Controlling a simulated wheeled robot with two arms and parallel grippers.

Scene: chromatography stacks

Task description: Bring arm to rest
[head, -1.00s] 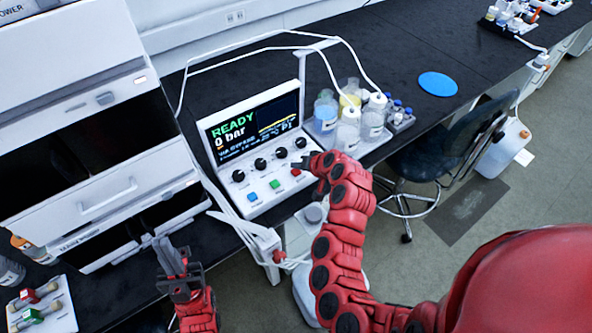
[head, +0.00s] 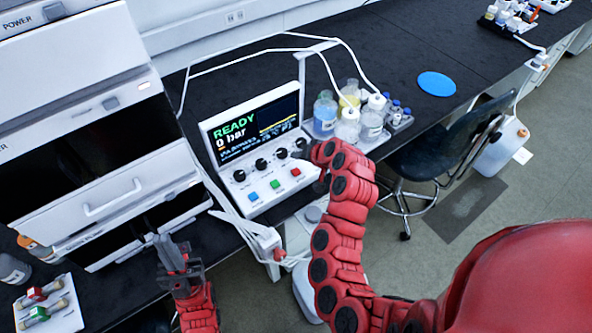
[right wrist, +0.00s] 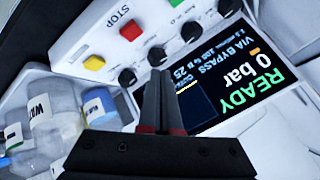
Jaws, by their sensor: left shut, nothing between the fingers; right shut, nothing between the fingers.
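My right arm (head: 338,230) reaches up to the white control panel (head: 222,178). My right gripper shows in the right wrist view (right wrist: 155,82), shut and empty, its fingertips in front of the panel near a black knob (right wrist: 157,56). I cannot tell whether they touch it. In the head view this gripper is mostly hidden behind its own wrist. The panel screen (head: 258,128) reads READY and 0 bar. Red (head: 296,172), green (head: 275,184) and blue (head: 253,196) buttons sit below the knobs. My left gripper (head: 168,244) is shut and empty at the lower left, below the instrument stack.
A blue disc (head: 436,84) lies farther right. A dark chair (head: 440,148) stands by the bench. A white tray with vials (head: 48,305) is at lower left.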

